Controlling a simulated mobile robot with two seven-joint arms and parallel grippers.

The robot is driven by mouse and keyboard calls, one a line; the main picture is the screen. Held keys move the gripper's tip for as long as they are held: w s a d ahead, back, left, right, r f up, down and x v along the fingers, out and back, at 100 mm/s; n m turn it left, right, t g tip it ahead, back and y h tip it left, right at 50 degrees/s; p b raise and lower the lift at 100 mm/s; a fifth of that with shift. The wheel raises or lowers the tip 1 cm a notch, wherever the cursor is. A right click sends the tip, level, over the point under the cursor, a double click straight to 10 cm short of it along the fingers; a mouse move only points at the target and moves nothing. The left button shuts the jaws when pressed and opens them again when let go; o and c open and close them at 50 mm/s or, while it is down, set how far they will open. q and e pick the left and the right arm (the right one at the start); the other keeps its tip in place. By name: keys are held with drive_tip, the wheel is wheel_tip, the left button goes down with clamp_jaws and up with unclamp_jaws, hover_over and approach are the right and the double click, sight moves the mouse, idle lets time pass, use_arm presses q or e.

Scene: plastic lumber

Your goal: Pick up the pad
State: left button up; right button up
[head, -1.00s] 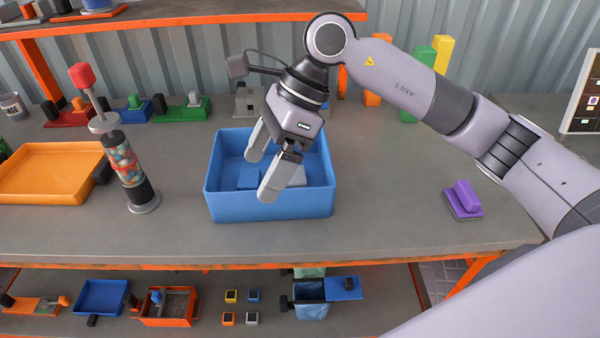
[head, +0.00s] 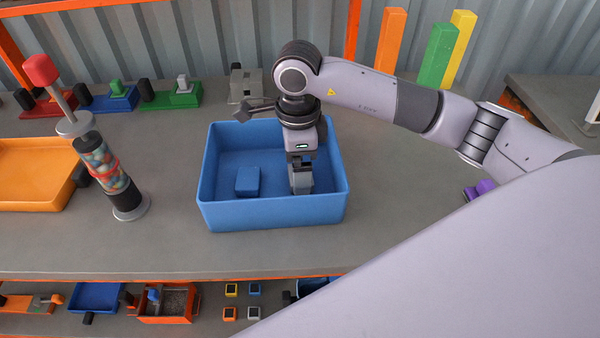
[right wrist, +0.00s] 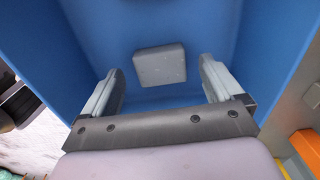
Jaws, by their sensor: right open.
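A light grey pad (right wrist: 160,65) lies flat on the floor of the blue bin (head: 270,214). It shows in the right wrist view, ahead of and between my open fingers, and they do not appear to touch it. My right gripper (head: 301,186) reaches down into the right part of the bin and hides the pad in the head view. In the right wrist view its two fingers (right wrist: 160,75) are spread apart with nothing between them. A blue block (head: 247,181) lies in the bin to the left of the gripper. My left gripper is not in view.
The blue bin's walls (right wrist: 275,50) stand close around my right gripper. A gumball-like cylinder with a red-topped lever (head: 103,165) and an orange tray (head: 35,205) stand to the left. A purple object (head: 485,187) is partly hidden by my arm. The bench in front of the bin is clear.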

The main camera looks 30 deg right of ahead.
drive_tip(key=shift+f, duration=0.9)
drive_tip(key=c, duration=1.2)
drive_tip(key=shift+o, duration=0.2)
drive_tip(key=shift+r, duration=0.15)
